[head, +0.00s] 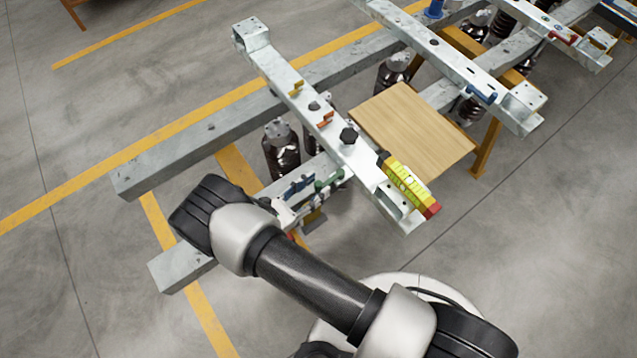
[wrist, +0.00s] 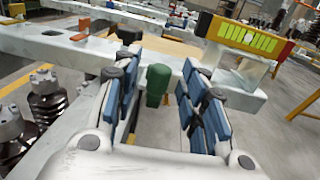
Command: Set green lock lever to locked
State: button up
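The green lock lever (wrist: 157,86) stands upright between the two blue-padded fingers of my gripper (wrist: 158,68) in the wrist view. A narrow gap shows on each side of it, so the fingers are open and not pressed on it. Its lower end and pivot are not clear. In the head view the green lever (head: 331,180) is small, at the side of the near metal beam (head: 365,172). My gripper (head: 309,193) is beside it there, partly hidden by my arm. Any lock marking is too small to read.
A yellow level with a red end (head: 408,183) lies on the beam's near end. A black knob (head: 348,136) and orange levers (head: 325,119) stand farther along it. Dark insulators (head: 281,150) are below. A wooden board (head: 415,130) is to the right. Open floor lies in front.

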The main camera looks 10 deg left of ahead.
jog(key=shift+x, duration=0.95)
grip_shut()
